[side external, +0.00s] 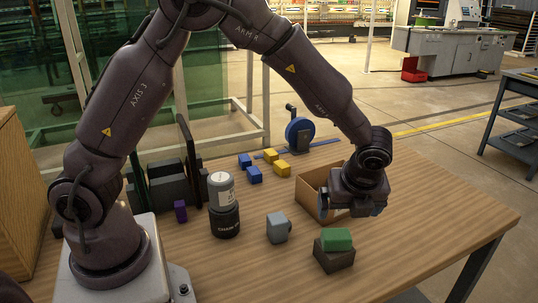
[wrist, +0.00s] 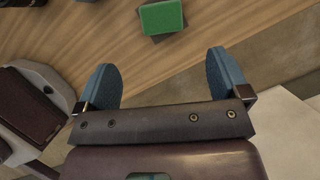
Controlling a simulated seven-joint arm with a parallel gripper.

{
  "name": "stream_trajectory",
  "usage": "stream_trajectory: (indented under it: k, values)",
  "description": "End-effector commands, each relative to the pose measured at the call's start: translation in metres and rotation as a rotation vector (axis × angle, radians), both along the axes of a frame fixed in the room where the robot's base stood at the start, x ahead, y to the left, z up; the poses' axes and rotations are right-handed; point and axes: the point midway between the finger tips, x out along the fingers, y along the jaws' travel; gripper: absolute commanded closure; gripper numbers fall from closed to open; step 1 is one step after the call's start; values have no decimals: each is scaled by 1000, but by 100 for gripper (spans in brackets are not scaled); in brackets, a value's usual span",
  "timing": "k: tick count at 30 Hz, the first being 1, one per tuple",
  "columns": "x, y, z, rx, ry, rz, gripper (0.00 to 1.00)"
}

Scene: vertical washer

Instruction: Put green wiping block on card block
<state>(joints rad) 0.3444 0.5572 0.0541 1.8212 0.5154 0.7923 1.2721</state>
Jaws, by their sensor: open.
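The green wiping block (side external: 336,239) lies flat on top of a dark brown block (side external: 334,260), which looks like the card block, near the front right of the table. In the wrist view the green block (wrist: 161,17) shows at the top edge, beyond the fingertips, with a dark edge of the lower block around it. My gripper (side external: 356,211) is above and slightly behind the stack, apart from it. In the wrist view the two blue fingers of my gripper (wrist: 162,62) are spread wide with nothing between them.
An open cardboard box (side external: 312,194) stands just behind my gripper. Blue (side external: 254,175) and yellow (side external: 282,169) blocks lie farther back. The wooden table's right side is clear.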

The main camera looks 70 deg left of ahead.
Motion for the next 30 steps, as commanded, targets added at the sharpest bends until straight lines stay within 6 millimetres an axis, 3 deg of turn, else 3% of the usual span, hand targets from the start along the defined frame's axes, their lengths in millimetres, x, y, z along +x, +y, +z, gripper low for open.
stream_trajectory:
  k: [5,9,15,19,24,30]
  values:
    - [-18,16,48,-98,-112,238,6]
    - [-55,35,99,-242,-247,578,6]
    - [-120,55,152,-468,-414,1068,6]
    - [-163,61,169,-618,-495,1364,6]
    - [-202,63,176,-773,-551,1651,6]
    - [-219,62,176,-852,-568,1791,6]
